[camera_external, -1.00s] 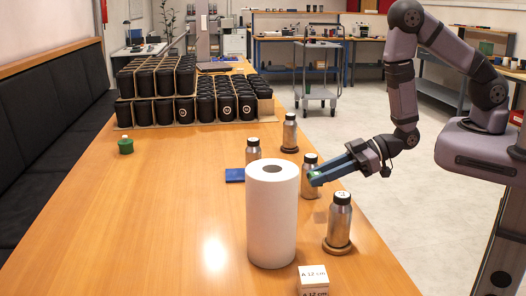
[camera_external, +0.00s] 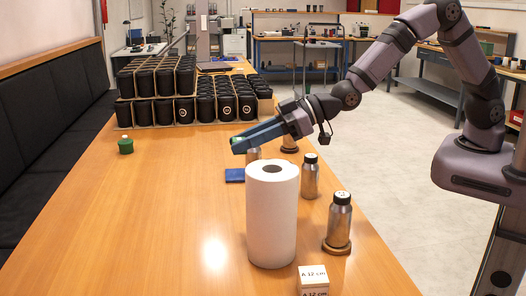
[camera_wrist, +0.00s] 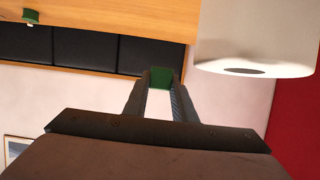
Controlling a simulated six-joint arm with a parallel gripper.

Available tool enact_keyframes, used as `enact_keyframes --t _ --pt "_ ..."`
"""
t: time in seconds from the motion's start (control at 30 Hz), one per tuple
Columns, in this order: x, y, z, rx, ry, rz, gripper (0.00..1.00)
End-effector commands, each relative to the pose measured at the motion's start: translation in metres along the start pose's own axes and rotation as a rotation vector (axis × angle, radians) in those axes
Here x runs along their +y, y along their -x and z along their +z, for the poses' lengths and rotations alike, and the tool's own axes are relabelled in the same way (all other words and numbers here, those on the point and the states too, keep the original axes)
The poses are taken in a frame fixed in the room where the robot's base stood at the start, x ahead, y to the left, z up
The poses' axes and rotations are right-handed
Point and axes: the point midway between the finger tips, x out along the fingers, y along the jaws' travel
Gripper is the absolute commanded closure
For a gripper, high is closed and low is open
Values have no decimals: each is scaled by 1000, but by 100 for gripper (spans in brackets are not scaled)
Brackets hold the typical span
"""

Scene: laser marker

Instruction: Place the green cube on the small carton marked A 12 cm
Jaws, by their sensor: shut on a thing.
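The green cube shows between my fingertips in the wrist view (camera_wrist: 161,77), and a sliver of it shows at the finger ends in the external view (camera_external: 235,139). My gripper (camera_external: 238,143) is shut on it and holds it above the table, behind and left of the paper roll. The small white carton marked A 12 cm (camera_external: 313,279) stands at the table's near edge, in front of and right of the paper roll. The carton is not seen in the wrist view.
A tall white paper roll (camera_external: 271,220) stands between my gripper and the carton. Metal bottles (camera_external: 339,222) line the right side, one behind my gripper. The table's left is clear.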

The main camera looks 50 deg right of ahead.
Motion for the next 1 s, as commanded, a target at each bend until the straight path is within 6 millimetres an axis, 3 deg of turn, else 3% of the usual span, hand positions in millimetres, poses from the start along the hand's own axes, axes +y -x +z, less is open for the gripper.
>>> enact_keyframes --t 0.03,0.37,0.67,0.7,0.8,1.0 --pt "-11 -4 -14 8 2 -7 97" --pt "-84 4 -7 -3 8 -17 97" --pt "-173 25 11 -4 19 -40 97" --pt "-185 29 14 -3 21 -44 97" --pt "-198 42 45 -11 19 -27 97" --pt "-219 66 88 -7 10 -6 97"
